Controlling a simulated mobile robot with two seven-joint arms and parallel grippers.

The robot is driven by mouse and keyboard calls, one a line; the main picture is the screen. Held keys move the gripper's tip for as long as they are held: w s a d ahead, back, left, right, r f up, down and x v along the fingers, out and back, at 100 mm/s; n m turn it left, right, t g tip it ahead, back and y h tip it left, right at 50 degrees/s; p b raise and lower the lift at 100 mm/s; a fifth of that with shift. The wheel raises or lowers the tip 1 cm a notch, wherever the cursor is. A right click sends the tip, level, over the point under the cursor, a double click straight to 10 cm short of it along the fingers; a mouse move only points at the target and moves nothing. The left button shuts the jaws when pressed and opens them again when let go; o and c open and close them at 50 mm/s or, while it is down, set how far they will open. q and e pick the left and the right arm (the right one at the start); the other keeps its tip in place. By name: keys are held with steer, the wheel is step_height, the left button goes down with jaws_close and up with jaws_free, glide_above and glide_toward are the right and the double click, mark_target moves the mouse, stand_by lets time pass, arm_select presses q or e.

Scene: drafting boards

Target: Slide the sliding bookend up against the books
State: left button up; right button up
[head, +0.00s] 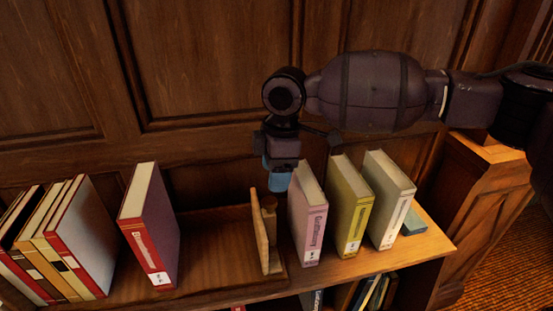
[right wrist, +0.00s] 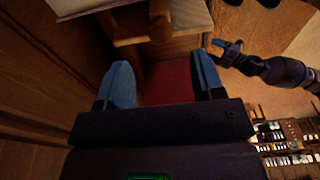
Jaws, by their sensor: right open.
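The sliding bookend (head: 262,238) is an upright wooden panel with a knob (head: 269,204) on its right side. A gap of bare wood separates it from the purple-red book (head: 150,230), and more books (head: 75,240) stand farther left. My right gripper (head: 277,180) points down above and behind the knob, fingers apart and empty. In the right wrist view its blue fingers (right wrist: 164,82) are open, with the wooden knob (right wrist: 150,30) just beyond them, not between them. A dark arm with a blue tip, seemingly my left gripper (right wrist: 226,46), shows there; its jaw state is unclear.
A pink book (head: 308,225), a yellow book (head: 350,215) and a pale book (head: 391,205) stand close to the right of the bookend. Wood panelling (head: 200,60) rises behind. The bare tray floor (head: 212,245) left of the bookend is clear.

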mark_target(270, 200)
steer(key=f+b, duration=0.2)
steer(key=f, duration=0.1)
steer(key=shift+s+a, duration=0.1)
steer(key=shift+a, duration=0.1)
steer(key=shift+f+b, duration=0.35)
steer(key=shift+b, duration=0.15)
steer(key=shift+a+f+b, duration=0.1)
steer(key=shift+f+b, duration=0.75)
steer(key=shift+a+f+p, duration=0.1)
steer(key=shift+f+p, duration=0.2)
steer(key=shift+f, duration=0.05)
steer(key=shift+a+f, duration=0.1)
steer(key=shift+f, duration=0.3)
steer(key=shift+a+f, duration=0.1)
steer(key=shift+f, duration=0.8)
steer(key=shift+c, duration=1.6)
arm_select(q)
steer(key=f, duration=0.1)
steer(key=w+f, duration=0.1)
steer(key=f, duration=0.1)
steer(key=shift+w+d, duration=0.1)
steer(key=shift+w, duration=0.1)
arm_select(e)
steer(key=shift+c, duration=0.4)
